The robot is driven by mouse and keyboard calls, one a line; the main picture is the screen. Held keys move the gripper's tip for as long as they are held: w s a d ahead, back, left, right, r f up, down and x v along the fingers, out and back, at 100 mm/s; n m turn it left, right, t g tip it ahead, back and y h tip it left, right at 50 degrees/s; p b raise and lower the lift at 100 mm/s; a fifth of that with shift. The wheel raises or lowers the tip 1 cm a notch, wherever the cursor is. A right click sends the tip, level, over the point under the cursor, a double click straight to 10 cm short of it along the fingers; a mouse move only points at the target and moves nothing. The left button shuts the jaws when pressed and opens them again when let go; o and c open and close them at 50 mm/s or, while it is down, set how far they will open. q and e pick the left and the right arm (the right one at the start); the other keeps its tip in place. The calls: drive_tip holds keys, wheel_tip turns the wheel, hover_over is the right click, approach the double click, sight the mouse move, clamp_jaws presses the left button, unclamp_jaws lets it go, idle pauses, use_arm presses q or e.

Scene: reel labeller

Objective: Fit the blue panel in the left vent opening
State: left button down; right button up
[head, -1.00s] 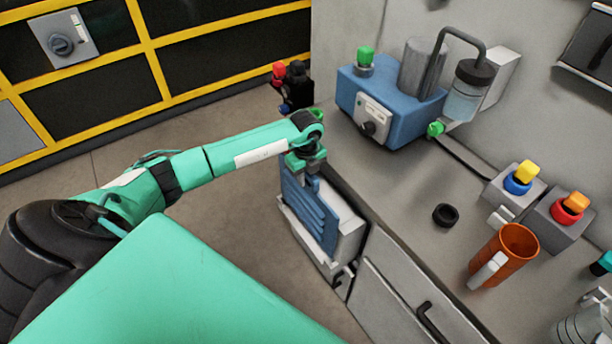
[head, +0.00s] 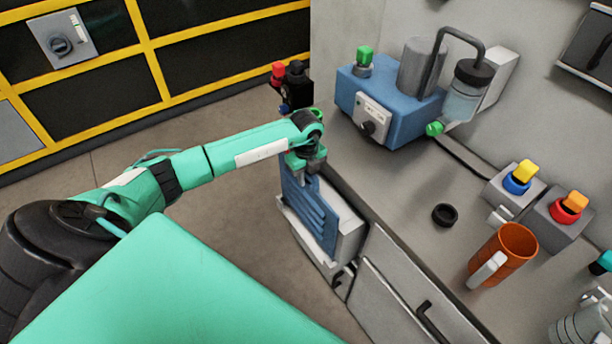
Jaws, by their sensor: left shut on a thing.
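The blue panel (head: 312,217) is a slatted plate standing near upright at the left end of the grey counter's cabinet. My left gripper (head: 308,174) is shut on its top edge from above. The panel lies against or close in front of a pale box-like housing (head: 351,231) on the cabinet. The left vent opening itself is hidden behind the panel, and I cannot tell whether the panel is seated in it. My right gripper is not in view.
A blue machine (head: 388,105) with a bottle stands on the counter (head: 405,190) behind the gripper. An orange mug (head: 507,250), a black ring (head: 445,214) and coloured-knob boxes (head: 522,180) are to the right. Open floor (head: 225,240) lies left of the cabinet.

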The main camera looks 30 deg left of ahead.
use_arm(q)
drive_tip(key=shift+f, duration=0.2)
drive_tip(key=shift+r, duration=0.25)
drive_tip(key=shift+s+a+r+p, duration=0.1)
drive_tip(key=shift+s+r+p, duration=0.1)
drive_tip(key=shift+p, duration=0.15)
drive_tip(key=shift+f, duration=0.2)
